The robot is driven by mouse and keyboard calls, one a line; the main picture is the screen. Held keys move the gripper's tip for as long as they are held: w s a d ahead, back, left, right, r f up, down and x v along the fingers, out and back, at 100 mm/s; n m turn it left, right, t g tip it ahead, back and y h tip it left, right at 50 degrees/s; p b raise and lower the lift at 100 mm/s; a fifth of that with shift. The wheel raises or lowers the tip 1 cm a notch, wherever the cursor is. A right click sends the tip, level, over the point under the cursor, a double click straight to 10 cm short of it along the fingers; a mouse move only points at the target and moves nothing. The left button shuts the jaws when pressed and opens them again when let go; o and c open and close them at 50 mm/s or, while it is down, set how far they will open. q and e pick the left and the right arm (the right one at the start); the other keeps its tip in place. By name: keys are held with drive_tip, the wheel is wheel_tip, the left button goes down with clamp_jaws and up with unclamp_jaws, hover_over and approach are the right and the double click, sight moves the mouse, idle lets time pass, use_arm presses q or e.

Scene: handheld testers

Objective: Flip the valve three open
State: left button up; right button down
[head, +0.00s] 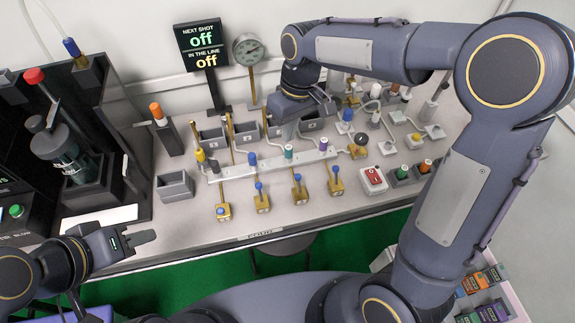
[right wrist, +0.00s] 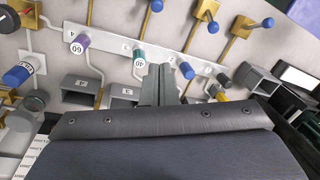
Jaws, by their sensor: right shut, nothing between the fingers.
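A row of brass valves with blue-knobbed levers stands in front of a pale manifold bar (head: 270,163). Valve three, by position, is the third from the left (head: 300,194), its blue knob above its brass body. I cannot tell whether it is open. In the right wrist view a blue-knobbed lever (right wrist: 208,14) is beyond the bar, near the top. My right gripper (right wrist: 161,72) is shut and empty by the bar, between the teal and blue caps; in the head view its tips are largely hidden. My left gripper (head: 142,238) is at the table's front left edge, apart from the valves.
A sign (head: 201,46) reads "off" twice beside a gauge (head: 248,49). A red switch box (head: 373,180) is at right. The front strip is mostly clear.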

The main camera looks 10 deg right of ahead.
sight(299, 184)
drive_tip(key=shift+w+a+f, duration=0.15)
drive_tip(key=f, duration=0.3)
drive_tip(key=a+f, duration=0.1)
drive_tip(key=f, duration=0.6)
drive_tip(key=shift+s+a+b, duration=0.2)
drive_tip(key=shift+s+b, duration=0.15)
drive_tip(key=shift+b, duration=0.05)
drive_tip(key=s, duration=0.1)
drive_tip(key=s+d+r, duration=0.1)
drive_tip(key=shift+s+d+r+p, duration=0.15)
drive_tip(key=shift+s+d+p, duration=0.15)
drive_tip(key=shift+s, duration=0.05)
drive_tip(key=shift+s+d, duration=0.15)
drive_tip(key=shift+s, duration=0.1)
